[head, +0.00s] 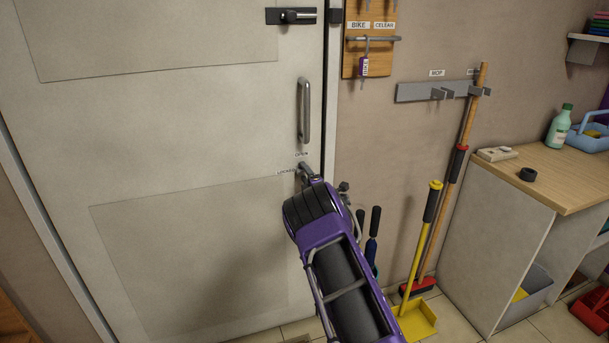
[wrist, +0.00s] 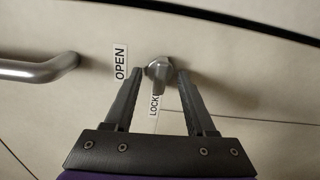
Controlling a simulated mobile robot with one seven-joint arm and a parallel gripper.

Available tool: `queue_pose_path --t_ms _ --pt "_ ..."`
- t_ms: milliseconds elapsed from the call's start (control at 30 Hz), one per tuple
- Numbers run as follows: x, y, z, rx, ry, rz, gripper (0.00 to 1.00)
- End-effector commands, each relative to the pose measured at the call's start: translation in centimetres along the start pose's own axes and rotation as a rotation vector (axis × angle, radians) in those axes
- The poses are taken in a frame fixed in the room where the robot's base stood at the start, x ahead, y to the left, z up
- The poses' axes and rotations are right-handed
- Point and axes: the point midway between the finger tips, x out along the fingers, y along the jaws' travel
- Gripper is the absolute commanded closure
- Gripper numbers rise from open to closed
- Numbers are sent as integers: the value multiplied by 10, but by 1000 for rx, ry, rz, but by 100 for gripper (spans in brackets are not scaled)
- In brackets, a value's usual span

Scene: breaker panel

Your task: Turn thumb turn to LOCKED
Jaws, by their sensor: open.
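The grey metal thumb turn (wrist: 160,73) is mounted on the white door (head: 180,130), below the door's pull handle (head: 304,110). In the wrist view, an OPEN label (wrist: 121,64) lies to its left and a LOCKED label (wrist: 154,105) below it. Its tab appears to extend down over the end of the LOCKED label, but its exact angle is hard to tell. My gripper (wrist: 161,76) is open, with one finger on each side of the thumb turn and visible gaps. In the head view, my arm hides most of this spot.
A wall key board (head: 369,45) hangs right of the door. A mop rail (head: 430,90), a yellow dustpan (head: 418,320) and broom handles stand right of my arm. A wooden-topped bench (head: 560,180) is at the far right. A latch (head: 292,16) is high on the door.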

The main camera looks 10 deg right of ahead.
Motion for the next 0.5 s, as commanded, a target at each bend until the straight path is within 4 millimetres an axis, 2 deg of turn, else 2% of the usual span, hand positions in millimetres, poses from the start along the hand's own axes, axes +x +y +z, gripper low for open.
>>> queue_pose_path --t_ms 167,500 --pt "-5 1 0 1 -1 -2 44" --pt "-39 1 0 1 -1 -2 44"
